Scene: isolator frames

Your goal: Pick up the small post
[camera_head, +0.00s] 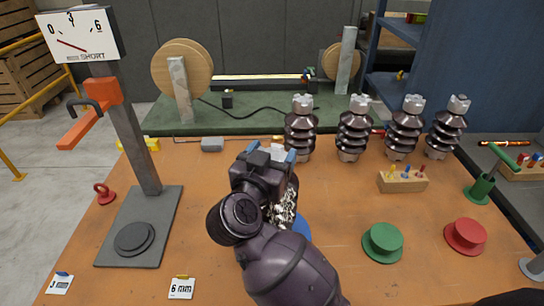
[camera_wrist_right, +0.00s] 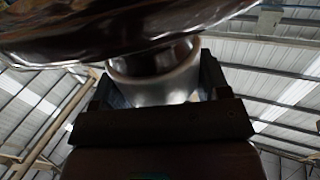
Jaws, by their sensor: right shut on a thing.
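My right gripper (camera_head: 271,152) is over the middle of the orange table, with blue-tipped fingers. In the right wrist view (camera_wrist_right: 158,88) its jaws are shut on the bare metal end (camera_wrist_right: 160,80) of a post, with a dark, glossy ribbed body (camera_wrist_right: 130,30) beside that end. In the head view my gripper and arm hide most of this post; I cannot tell its full size or tilt. Several dark ribbed posts with grey metal caps (camera_head: 300,130) stand upright in a row at the back right, apart from the gripper. My left gripper is out of view.
A gauge stand (camera_head: 130,130) stands at the left. A blue disc (camera_head: 302,224) is partly hidden by my arm. A green disc (camera_head: 383,243), a red disc (camera_head: 465,236) and a wooden peg block (camera_head: 403,182) are on the right.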

